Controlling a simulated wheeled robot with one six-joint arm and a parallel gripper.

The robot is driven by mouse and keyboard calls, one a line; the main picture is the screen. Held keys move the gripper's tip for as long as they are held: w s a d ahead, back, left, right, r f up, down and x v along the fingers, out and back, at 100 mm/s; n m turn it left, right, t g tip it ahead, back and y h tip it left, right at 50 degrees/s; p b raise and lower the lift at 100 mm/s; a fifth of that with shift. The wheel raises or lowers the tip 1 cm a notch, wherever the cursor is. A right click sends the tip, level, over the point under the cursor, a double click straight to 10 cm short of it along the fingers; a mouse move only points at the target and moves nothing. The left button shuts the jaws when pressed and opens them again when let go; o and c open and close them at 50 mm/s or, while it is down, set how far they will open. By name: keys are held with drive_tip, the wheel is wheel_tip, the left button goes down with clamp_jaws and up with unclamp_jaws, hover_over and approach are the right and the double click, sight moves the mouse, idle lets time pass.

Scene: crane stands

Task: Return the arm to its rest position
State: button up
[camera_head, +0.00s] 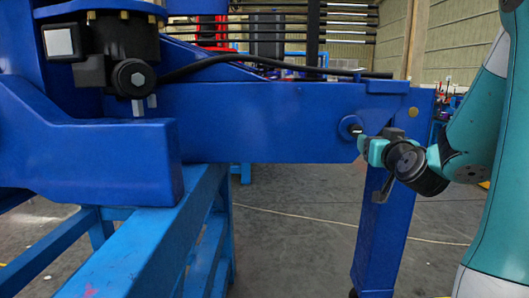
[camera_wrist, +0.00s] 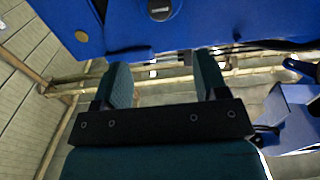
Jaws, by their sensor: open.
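My gripper (camera_head: 369,147) is at the right of the head view, close in front of the blue crane beam (camera_head: 270,120) near its right end. Its teal fingers are beside a round blue boss (camera_head: 350,127) with a small dark centre. In the wrist view my gripper (camera_wrist: 160,75) shows two teal fingers spread apart with nothing between them. The blue beam (camera_wrist: 220,22) fills the top of that view, with a dark round fitting (camera_wrist: 160,10) ahead of the fingers. I cannot tell whether a fingertip touches the beam.
A blue leg (camera_head: 385,235) drops from the beam's right end, just below my gripper. A lighter blue stand (camera_head: 150,250) is at lower left, and a black motor unit (camera_head: 125,65) is at upper left. A black cable (camera_head: 270,63) runs above the beam. Grey floor (camera_head: 290,215) shows below.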

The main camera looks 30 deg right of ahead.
drive_tip(key=w+a+f+n+g+y, duration=0.2)
drive_tip(key=a+f+n+y, duration=0.3)
drive_tip(key=a, duration=0.7)
drive_tip(key=w+a+f+n+g+y, duration=0.1)
drive_tip(key=w+a+n+y, duration=0.1)
drive_tip(key=a+y, duration=0.85)
drive_tip(key=s+a+f+n+g, duration=0.35)
drive_tip(key=s+a+g, duration=0.45)
drive_tip(key=a, duration=0.6)
drive_tip(key=s+a+n+g+h, duration=0.2)
drive_tip(key=s+a+n+g, duration=0.15)
drive_tip(key=s, duration=0.85)
wheel_tip(320, 180, up, 20)
drive_tip(key=p, duration=2.1)
drive_tip(key=shift+r+m+g, duration=0.25)
drive_tip(key=shift+m+g, duration=0.05)
drive_tip(key=shift+g, duration=0.05)
drive_tip(key=shift+w, duration=0.1)
